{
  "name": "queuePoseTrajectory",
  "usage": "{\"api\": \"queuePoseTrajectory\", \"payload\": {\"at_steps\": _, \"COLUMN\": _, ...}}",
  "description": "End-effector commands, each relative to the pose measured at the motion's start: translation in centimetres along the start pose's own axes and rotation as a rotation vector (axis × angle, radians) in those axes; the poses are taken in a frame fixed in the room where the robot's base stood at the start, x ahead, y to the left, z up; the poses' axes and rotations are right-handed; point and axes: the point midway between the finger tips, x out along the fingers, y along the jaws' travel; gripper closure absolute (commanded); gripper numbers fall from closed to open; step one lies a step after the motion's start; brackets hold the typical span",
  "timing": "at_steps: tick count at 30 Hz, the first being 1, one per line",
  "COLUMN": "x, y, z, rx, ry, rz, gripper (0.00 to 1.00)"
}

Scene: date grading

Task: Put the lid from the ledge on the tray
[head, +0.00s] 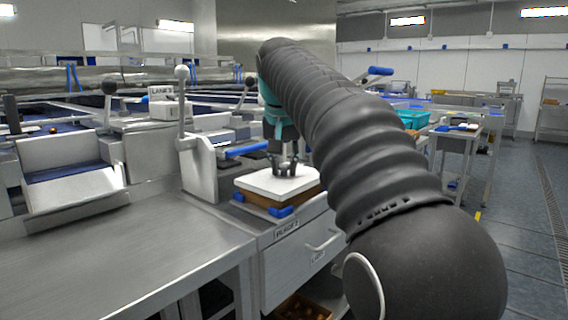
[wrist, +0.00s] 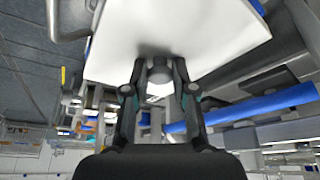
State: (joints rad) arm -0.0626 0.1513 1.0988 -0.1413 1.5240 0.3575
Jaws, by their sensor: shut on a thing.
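The white square lid (head: 262,186) lies flat over the brown tray (head: 256,199), roughly lined up with its edges. Whether it touches the tray all round is hard to tell. My gripper (head: 285,168) points down at the middle of the lid and is shut on its grey knob. In the wrist view, the fingertips (wrist: 158,72) close on both sides of the knob (wrist: 160,68), and the white lid (wrist: 190,28) fills the top middle. The lid covers the inside of the tray.
Blue corner blocks (head: 281,211) stand by the tray on a labelled cabinet (head: 297,257). A blue-handled lever (head: 245,150) is close on the left. A bare steel table (head: 130,250) lies at the front left. A turquoise crate (head: 413,119) stands farther off right.

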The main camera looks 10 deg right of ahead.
Motion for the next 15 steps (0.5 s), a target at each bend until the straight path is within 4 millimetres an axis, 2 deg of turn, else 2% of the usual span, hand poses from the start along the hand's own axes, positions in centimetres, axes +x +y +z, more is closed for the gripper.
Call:
{"api": "queuePoseTrajectory", "payload": {"at_steps": 13, "x": 0.45, "y": 0.00, "z": 0.19, "rx": 0.000, "ry": 0.000, "rz": 0.000, "gripper": 0.99}}
{"api": "queuePoseTrajectory", "payload": {"at_steps": 14, "x": 0.41, "y": 0.00, "z": 0.17, "rx": 0.000, "ry": 0.000, "rz": 0.000, "gripper": 0.66}}
{"api": "queuePoseTrajectory", "payload": {"at_steps": 15, "x": 0.40, "y": 0.00, "z": 0.17, "rx": 0.000, "ry": 0.000, "rz": 0.000, "gripper": 0.56}}
